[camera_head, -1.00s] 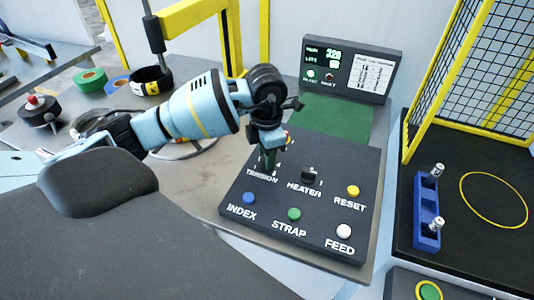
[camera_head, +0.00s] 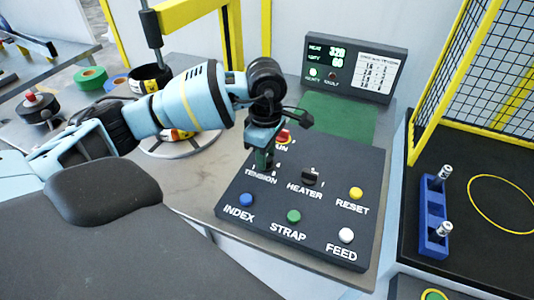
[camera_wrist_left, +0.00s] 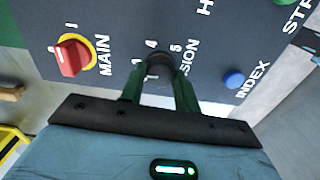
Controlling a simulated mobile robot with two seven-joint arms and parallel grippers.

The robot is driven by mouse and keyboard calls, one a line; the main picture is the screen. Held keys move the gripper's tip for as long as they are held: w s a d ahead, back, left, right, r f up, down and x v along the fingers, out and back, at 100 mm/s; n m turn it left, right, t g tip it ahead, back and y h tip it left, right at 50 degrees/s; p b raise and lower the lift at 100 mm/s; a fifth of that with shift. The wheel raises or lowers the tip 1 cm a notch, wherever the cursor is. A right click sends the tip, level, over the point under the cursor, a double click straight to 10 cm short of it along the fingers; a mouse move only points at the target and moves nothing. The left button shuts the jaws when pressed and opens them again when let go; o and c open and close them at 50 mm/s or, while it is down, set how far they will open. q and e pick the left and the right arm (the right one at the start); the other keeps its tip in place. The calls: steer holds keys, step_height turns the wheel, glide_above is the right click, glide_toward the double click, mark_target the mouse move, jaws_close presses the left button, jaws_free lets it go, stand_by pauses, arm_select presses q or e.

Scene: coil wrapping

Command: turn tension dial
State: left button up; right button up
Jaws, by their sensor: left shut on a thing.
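The tension dial (camera_wrist_left: 160,64) is a dark knob on the dark control panel (camera_head: 262,217), with numbers around it and the label TENSION partly hidden in the wrist view. My left gripper (camera_head: 264,162) points down at it. In the left wrist view, the fingers of the left gripper (camera_wrist_left: 160,80) are closed on the dial's sides. In the head view the gripper hides the dial. My right gripper is not in view.
The panel also bears a red MAIN switch (camera_wrist_left: 75,55), a HEATER knob (camera_head: 310,176), and INDEX (camera_head: 246,200), STRAP (camera_head: 294,216), FEED (camera_head: 346,235) and RESET (camera_head: 356,193) buttons. A display (camera_head: 353,68) stands behind. A blue rack (camera_head: 433,215) stands at right.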

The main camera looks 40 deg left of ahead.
arm_select(q)
steer(key=shift+m, duration=0.5)
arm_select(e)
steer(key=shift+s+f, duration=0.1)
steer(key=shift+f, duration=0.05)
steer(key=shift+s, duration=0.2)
arm_select(q)
steer(key=o, duration=1)
steer(key=shift+c, duration=0.2)
steer(key=shift+r, duration=3.95)
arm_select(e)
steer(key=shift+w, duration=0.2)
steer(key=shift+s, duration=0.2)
